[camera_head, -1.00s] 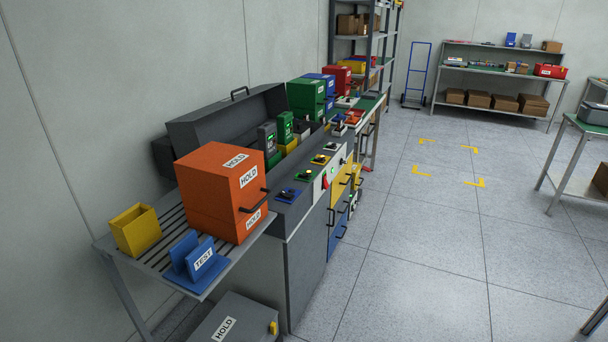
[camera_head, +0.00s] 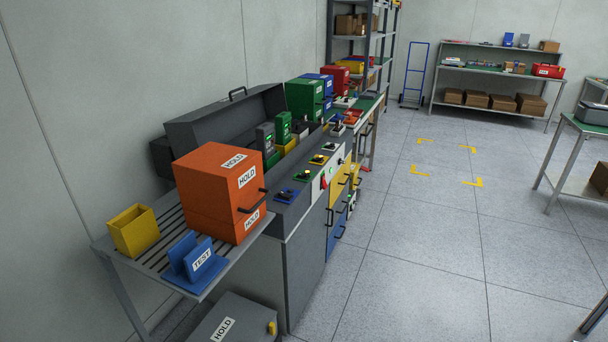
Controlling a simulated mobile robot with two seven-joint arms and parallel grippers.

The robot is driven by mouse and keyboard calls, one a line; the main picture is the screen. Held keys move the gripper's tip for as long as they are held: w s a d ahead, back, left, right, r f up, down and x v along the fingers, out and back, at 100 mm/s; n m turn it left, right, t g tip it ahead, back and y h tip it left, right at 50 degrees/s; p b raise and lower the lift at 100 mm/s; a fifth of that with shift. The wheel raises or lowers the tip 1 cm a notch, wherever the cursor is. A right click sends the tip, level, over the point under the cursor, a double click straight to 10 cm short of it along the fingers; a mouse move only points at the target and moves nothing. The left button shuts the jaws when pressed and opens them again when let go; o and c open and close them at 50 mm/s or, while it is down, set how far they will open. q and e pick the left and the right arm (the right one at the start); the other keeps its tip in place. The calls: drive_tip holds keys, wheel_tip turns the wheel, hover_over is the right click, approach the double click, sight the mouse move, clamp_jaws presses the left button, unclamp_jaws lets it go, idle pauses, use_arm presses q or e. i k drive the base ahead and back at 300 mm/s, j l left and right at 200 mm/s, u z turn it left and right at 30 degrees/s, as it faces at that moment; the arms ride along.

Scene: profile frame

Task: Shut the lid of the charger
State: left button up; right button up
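The charger is a dark grey cabinet (camera_head: 301,268) along the left wall. Upright modules with green lights, a grey one (camera_head: 265,138) and a green one (camera_head: 284,127), stand in the open bay. An orange box marked HOLD (camera_head: 199,191) hides the near end of the bay and part of the lid. Neither of my grippers is in view.
A slatted side shelf (camera_head: 157,259) at the near end holds the orange box, a yellow bin (camera_head: 134,231) and a blue TEST holder (camera_head: 196,260). A grey HOLD box (camera_head: 237,318) sits below. The floor (camera_head: 430,260) to the right is open.

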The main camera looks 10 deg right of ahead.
sight(232, 120)
drive_tip(key=i+l+z, duration=0.1)
drive_tip(key=l, duration=0.4)
drive_tip(key=i+l+z, duration=0.15)
drive_tip(key=l, duration=0.35)
drive_tip(key=i+l, duration=0.3)
drive_tip(key=i, duration=0.25)
drive_tip(key=i+l+u, duration=0.1)
drive_tip(key=i+l, duration=0.15)
drive_tip(key=i, duration=0.3)
drive_tip(key=i+l+u, duration=0.1)
drive_tip(key=i+l, duration=0.7)
drive_tip(key=l, duration=0.25)
drive_tip(key=i+l, duration=0.1)
drive_tip(key=l, duration=0.25)
drive_tip(key=l+u, duration=0.1)
drive_tip(key=l, duration=0.25)
drive_tip(key=i, duration=0.05)
